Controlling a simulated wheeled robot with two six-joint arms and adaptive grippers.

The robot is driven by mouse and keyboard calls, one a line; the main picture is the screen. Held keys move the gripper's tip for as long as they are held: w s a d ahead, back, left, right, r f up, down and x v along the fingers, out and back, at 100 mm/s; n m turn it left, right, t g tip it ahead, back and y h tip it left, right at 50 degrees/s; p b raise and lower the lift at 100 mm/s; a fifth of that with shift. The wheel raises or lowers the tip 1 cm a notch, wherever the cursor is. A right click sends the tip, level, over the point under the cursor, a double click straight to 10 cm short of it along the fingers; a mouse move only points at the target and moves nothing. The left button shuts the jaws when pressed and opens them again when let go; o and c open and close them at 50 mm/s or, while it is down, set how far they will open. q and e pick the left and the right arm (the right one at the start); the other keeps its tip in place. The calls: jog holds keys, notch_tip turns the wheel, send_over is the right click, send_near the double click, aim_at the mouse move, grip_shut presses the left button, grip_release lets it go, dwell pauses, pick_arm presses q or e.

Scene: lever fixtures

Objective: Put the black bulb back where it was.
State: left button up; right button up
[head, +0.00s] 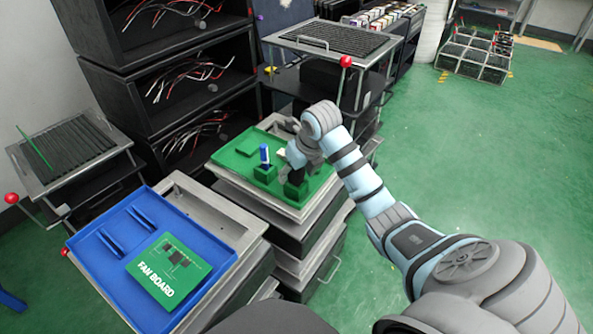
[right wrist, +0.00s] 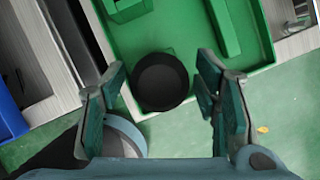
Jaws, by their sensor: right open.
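The black bulb (right wrist: 160,82) shows as a dark round shape in the right wrist view, over the edge of the green tray (right wrist: 262,45). My right gripper (right wrist: 163,90) is open, with one finger on each side of the bulb in that view and a visible gap to each. In the head view my right gripper (head: 298,165) is low over the right part of the green tray (head: 238,165). A dark shape under it there is partly hidden by the fingers. A blue-and-white piece (head: 265,154) stands upright in a green block left of the gripper. My left gripper is not in view.
A blue tray (head: 88,240) with a green FAN BOARD plate (head: 168,272) lies at the front left. A black shelf (head: 165,85) with wires stands behind. Red-knobbed lever fixtures (head: 346,62) stand at the back and left. The green floor at right is open.

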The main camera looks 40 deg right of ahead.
jog(key=shift+r, duration=0.15)
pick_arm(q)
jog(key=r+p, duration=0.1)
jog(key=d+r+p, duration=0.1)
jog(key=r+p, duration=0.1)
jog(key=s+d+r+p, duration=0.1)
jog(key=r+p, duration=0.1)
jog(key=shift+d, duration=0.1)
pick_arm(e)
jog(key=v, duration=1.2)
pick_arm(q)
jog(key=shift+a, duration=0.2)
